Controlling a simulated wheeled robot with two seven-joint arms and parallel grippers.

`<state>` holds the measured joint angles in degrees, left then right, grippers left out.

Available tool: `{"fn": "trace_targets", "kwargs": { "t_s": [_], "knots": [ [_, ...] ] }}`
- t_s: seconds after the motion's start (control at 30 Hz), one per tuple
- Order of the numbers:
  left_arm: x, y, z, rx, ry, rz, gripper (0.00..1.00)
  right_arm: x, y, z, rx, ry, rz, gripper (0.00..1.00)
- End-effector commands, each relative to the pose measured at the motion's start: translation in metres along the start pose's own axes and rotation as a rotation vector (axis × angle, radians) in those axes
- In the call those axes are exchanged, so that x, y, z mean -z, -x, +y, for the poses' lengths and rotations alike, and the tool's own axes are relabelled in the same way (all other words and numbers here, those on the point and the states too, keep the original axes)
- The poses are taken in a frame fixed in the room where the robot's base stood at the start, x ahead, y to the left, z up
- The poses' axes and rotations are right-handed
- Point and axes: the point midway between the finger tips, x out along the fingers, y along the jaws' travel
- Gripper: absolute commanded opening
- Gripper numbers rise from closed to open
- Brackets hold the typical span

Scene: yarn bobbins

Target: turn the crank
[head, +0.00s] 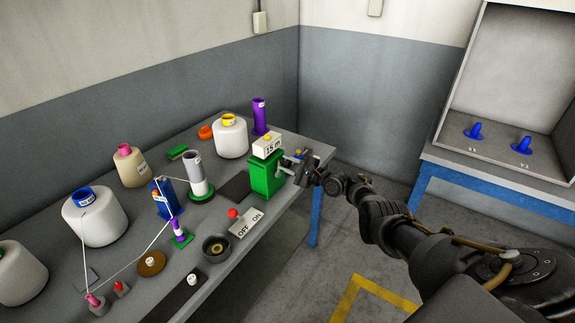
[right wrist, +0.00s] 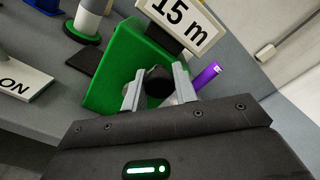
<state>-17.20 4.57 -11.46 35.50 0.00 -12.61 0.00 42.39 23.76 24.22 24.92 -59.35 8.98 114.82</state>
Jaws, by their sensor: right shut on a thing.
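The green winder box (head: 265,174) stands near the right end of the table, with a white "15 m" sign (head: 267,146) on top. In the right wrist view the green box (right wrist: 112,85) is straight ahead of my gripper. The crank's dark round handle (right wrist: 158,80) is between my two fingers there. My right gripper (head: 290,164) is shut on the crank handle at the right side of the box. In the head view the fingers and wrist mostly hide the crank. My left gripper is out of view.
A grey cone on a green base (head: 201,190), a purple tube (head: 260,117) and large yarn cones (head: 94,217) stand on the table (head: 222,284). A grey bin (head: 503,165) with blue pegs stands right.

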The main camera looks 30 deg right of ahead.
Motion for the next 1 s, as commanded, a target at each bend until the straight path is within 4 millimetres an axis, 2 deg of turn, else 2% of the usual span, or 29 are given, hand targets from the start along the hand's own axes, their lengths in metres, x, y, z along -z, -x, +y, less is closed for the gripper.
{"fn": "trace_targets", "kwargs": {
  "t_s": [0.03,0.17,0.2,0.53,0.67,0.8,1.0],
  "knots": [
    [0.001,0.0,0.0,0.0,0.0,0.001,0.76,0.001,0.0,-0.001,0.002,0.002,0.002,0.32],
    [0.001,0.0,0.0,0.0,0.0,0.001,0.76,0.0,0.0,-0.001,0.001,0.002,0.001,0.49],
    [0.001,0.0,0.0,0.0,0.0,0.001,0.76,0.0,0.0,-0.001,0.001,0.002,0.001,0.51],
    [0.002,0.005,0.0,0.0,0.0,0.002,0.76,-0.001,0.005,-0.001,0.0,0.001,0.001,0.51],
    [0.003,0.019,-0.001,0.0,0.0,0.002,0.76,-0.002,0.024,-0.003,-0.001,0.001,0.003,0.51],
    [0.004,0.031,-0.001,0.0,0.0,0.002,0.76,-0.002,0.053,-0.003,-0.001,0.002,0.003,0.51],
    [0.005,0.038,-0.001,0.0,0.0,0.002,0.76,0.0,0.088,-0.001,0.0,0.002,0.002,0.51]
  ]
}}
